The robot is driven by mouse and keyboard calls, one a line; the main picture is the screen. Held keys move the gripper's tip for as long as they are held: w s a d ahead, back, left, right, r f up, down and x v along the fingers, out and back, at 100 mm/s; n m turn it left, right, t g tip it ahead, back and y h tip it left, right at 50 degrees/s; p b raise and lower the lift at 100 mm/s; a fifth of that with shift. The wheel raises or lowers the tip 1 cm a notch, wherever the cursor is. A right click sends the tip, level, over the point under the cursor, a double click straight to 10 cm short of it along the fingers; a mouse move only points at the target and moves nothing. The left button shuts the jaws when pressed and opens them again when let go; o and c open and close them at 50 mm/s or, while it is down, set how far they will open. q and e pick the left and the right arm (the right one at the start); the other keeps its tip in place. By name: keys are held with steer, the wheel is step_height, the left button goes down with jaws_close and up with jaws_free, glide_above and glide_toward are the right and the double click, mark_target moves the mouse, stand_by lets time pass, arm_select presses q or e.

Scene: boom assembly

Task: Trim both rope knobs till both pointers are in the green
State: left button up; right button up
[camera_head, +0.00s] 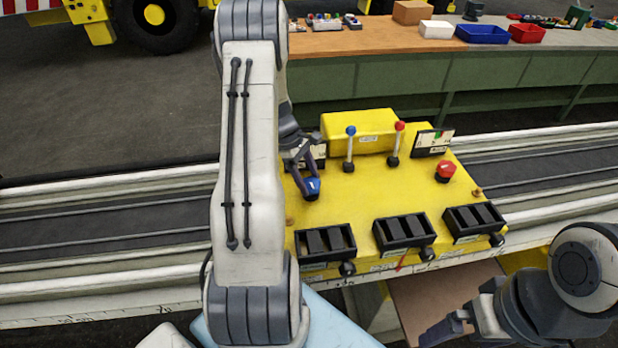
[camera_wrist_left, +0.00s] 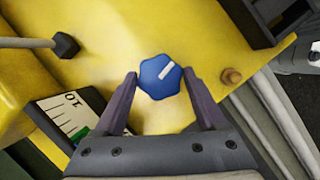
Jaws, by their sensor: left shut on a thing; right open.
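The blue knob (camera_head: 312,186) sits at the left of the yellow console (camera_head: 365,185). My left gripper (camera_head: 307,183) is shut on it; in the left wrist view the fingers flank the blue knob (camera_wrist_left: 160,77), whose white mark slants up to the right. The left gauge (camera_head: 318,151) is partly behind my arm; in the left wrist view its scale (camera_wrist_left: 66,114) shows some green, with its pointer not visible. The red knob (camera_head: 445,170) is at the right, below the right gauge (camera_head: 432,141), whose pointer is too small to read. My right gripper (camera_head: 446,328) is open, low and away from the console.
A blue-topped lever (camera_head: 350,148) and a red-topped lever (camera_head: 397,143) stand between the gauges. Several black slotted boxes (camera_head: 403,231) line the console's front edge. A workbench (camera_head: 370,42) with bins is behind.

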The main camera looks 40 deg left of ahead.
arm_select(q)
steer(key=shift+m+g, duration=0.3)
steer(key=shift+m, duration=0.7)
steer(key=o, duration=1.3)
steer(key=shift+b+v, duration=1.2)
steer(key=shift+v, duration=4.05)
steer(key=shift+w, duration=0.1)
